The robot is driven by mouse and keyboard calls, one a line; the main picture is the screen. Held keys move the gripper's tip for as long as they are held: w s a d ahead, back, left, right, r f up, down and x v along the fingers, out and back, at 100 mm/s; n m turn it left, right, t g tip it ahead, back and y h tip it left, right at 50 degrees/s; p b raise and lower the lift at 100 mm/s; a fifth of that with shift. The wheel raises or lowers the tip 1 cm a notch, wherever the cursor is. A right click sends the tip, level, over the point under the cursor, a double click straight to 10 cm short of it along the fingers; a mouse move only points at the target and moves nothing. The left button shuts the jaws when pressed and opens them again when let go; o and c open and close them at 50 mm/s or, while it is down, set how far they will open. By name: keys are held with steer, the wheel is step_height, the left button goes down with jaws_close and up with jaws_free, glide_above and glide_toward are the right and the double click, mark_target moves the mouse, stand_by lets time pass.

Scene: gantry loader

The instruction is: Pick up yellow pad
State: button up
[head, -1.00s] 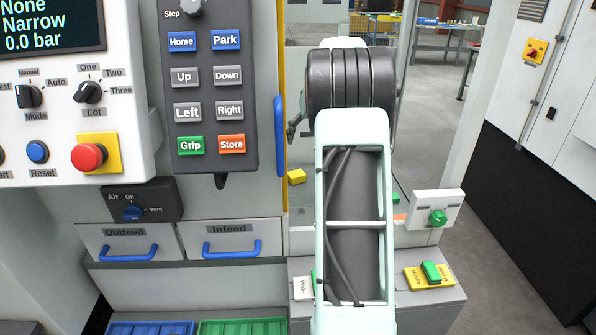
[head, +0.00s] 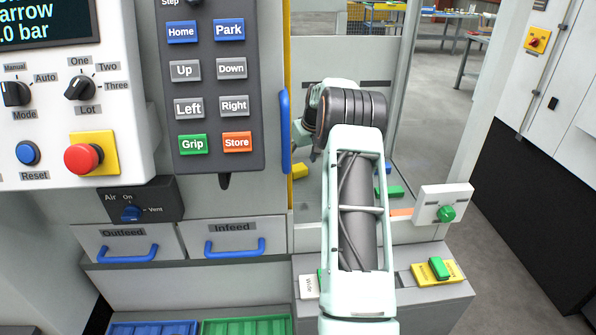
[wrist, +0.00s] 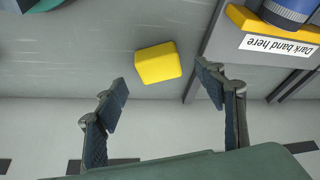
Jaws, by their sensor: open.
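The yellow pad (wrist: 159,63) is a small block on a grey surface, seen in the wrist view just beyond and between my fingertips. In the head view, part of the yellow pad (head: 299,171) shows inside the opening, left of my arm. My gripper (wrist: 163,93) is open and empty, with its two dark fingers spread wide apart. The pad is apart from both fingers. In the head view my arm reaches into the opening and the fingers are mostly hidden behind it.
A label reading "Dark band here" (wrist: 277,46) sits by a yellow and blue fixture at the wrist view's upper right. In the head view a blue door handle (head: 286,132) is left of the arm. A white box with a green knob (head: 444,206) stands on the right.

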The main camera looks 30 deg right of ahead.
mark_target(298, 167)
steer(key=shift+x, duration=1.7)
steer(key=c, duration=1.1)
steer(key=shift+r, duration=0.15)
steer(key=shift+w+d+r, duration=0.1)
steer(key=shift+r, duration=0.55)
steer(key=shift+s+a+r+b, duration=0.45)
steer(key=shift+s+r, duration=1.45)
steer(key=shift+s, duration=0.4)
steer(key=shift+s+a+r+b, duration=0.45)
steer(key=shift+s+r, duration=1.5)
steer(key=shift+s, duration=0.4)
steer(key=shift+s+a+r+b, duration=0.35)
steer(key=shift+s+a+r, duration=0.1)
steer(key=shift+s+r, duration=1.65)
